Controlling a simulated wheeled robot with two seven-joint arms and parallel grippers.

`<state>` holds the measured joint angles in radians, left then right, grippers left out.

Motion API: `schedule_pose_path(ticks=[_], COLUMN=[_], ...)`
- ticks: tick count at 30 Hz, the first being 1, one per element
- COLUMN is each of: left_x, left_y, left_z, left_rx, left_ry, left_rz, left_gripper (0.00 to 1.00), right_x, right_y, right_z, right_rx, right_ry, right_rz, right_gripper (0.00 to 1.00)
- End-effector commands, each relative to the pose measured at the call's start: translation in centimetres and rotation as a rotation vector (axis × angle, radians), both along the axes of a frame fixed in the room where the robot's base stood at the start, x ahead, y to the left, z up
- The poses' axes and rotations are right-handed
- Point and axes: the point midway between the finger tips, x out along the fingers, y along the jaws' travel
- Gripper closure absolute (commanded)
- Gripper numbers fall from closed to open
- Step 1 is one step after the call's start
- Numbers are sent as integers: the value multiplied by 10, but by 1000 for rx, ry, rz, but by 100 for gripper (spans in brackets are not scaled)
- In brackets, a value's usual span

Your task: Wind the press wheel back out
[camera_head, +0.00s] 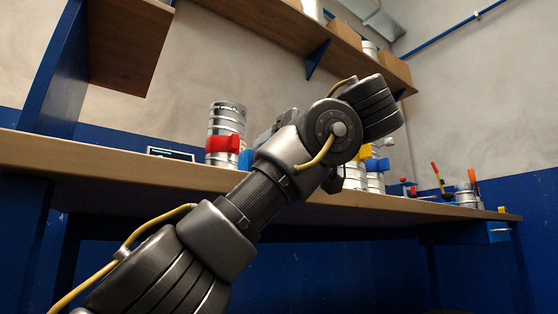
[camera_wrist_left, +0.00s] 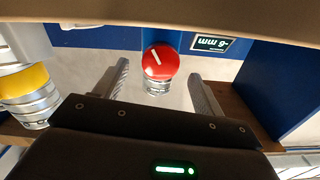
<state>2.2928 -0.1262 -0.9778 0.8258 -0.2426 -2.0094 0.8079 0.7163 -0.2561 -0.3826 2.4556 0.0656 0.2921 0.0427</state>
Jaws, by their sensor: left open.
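The press wheel (camera_wrist_left: 160,62) shows in the left wrist view as a round red knob with a white line across its face. A short silver threaded part (camera_wrist_left: 157,87) shows beside it. My left gripper (camera_wrist_left: 159,74) is open, with one finger on each side of the wheel and visible gaps to both. I cannot tell how far the wheel is from the fingertips in depth. In the head view my left arm crosses the middle and hides most of the press and the wheel. My right gripper is not in view.
A sign reading "-6 mm" (camera_wrist_left: 212,43) appears upside down near the wheel. A silver duct piece with a red band (camera_head: 224,144) stands on the wooden bench (camera_head: 100,156). Yellow and blue banded pieces (camera_head: 376,165) and tools in a can (camera_head: 466,196) are farther right. A shelf (camera_head: 265,22) hangs above.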

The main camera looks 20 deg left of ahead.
Motion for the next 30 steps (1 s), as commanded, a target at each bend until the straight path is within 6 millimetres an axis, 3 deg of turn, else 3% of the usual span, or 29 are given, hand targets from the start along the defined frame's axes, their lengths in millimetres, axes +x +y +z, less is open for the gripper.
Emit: schedule_pose_path(ticks=[6, 17, 27, 30], left_x=[5, 7, 7, 7], left_y=[24, 30, 30, 30], left_z=[0, 0, 0, 0], left_rx=[0, 1, 1, 0], left_ry=[0, 0, 0, -1], left_rz=[8, 11, 11, 11], left_gripper=[30, 30, 72, 75], right_x=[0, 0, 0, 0], right_y=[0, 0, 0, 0], right_z=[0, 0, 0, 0], right_rx=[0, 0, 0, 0], right_ry=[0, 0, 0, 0], right_rz=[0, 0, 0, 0], right_gripper=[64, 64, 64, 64])
